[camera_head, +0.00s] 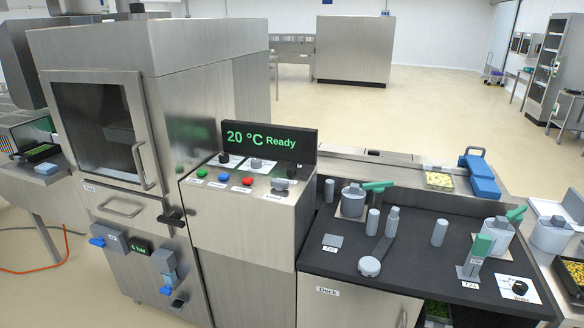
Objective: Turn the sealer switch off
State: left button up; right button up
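The tray sealer (105,95) is a tall steel machine with a windowed door on the left of the view. Its display (268,140) is lit and reads "20 °C Ready" in green. On the panel (245,213) below are a black rotary knob (223,158), a grey rotary knob (256,164) and a grey switch (280,184). Coloured buttons, including a blue one (224,178) and a red one (247,181), sit beside them. The small labels are too small to read, so I cannot tell which control is the sealer switch or its position. Neither gripper is in view.
A dark deck (400,273) to the right holds metal pots, several cylinders and green-handled parts. Another black knob (520,287) is at its right front. A door handle (142,167) and blue-tipped fittings (97,241) stick out from the sealer's front. Open floor lies behind.

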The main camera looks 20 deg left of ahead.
aim_at(291, 170)
jog(key=i+j, duration=0.2)
jog(key=j, duration=0.15)
jog(key=i+j, duration=0.2)
jog(key=j, duration=0.15)
jog(key=i+j, duration=0.15)
jog(key=j, duration=0.2)
jog(key=i+j, duration=0.2)
jog(key=j, duration=0.2)
